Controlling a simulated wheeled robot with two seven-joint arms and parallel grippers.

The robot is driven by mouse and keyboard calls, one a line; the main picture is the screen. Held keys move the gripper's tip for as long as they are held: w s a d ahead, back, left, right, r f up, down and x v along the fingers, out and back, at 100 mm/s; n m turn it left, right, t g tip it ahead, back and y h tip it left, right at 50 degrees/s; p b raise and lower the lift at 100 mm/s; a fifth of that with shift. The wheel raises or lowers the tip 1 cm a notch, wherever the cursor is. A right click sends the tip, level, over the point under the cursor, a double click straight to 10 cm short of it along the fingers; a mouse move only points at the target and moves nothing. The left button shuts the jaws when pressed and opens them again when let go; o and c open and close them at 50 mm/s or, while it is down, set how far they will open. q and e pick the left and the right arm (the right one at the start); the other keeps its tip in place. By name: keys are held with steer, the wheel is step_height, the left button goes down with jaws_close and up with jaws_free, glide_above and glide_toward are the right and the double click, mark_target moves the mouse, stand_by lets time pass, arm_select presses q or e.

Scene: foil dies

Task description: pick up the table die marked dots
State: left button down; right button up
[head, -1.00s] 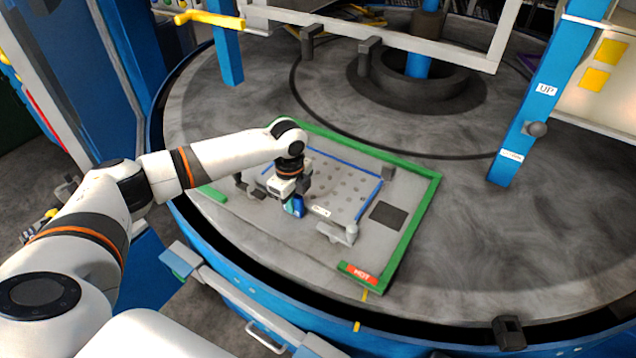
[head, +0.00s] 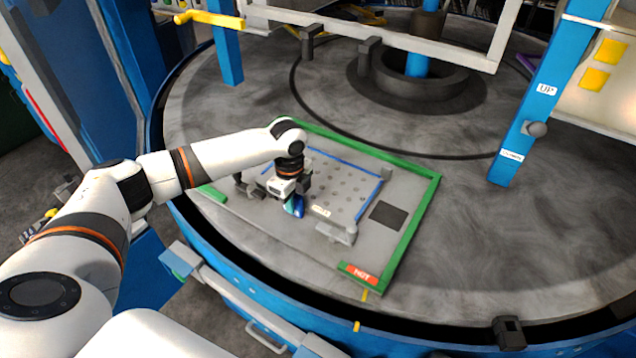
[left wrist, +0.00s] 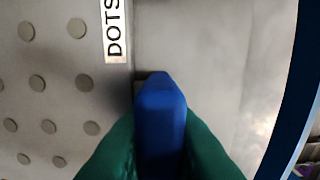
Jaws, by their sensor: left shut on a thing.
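The die marked DOTS is a pale metal plate with raised round dots (left wrist: 60,85), and its white label (left wrist: 115,32) reads DOTS in the left wrist view. In the head view the dotted plate (head: 345,185) lies on the grey board, with the label (head: 320,211) at its near edge. My left gripper (head: 294,207) is over that near edge. Its green fingers (left wrist: 105,155) are shut on a blue handle-like block (left wrist: 160,115) just beside the label. How the block joins the plate is hidden. My right gripper is not in view.
A green-framed board (head: 415,215) with a red HOT label (head: 361,273) surrounds the plate on the round grey table (head: 480,250). A dark square (head: 388,215) and a grey clamp-like fitting (head: 338,233) sit to the right. A blue post (head: 530,105) stands further right.

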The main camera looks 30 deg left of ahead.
arm_select(q)
steer(key=shift+w+r, duration=0.1)
steer(key=shift+w, duration=0.1)
steer(key=shift+r, duration=0.1)
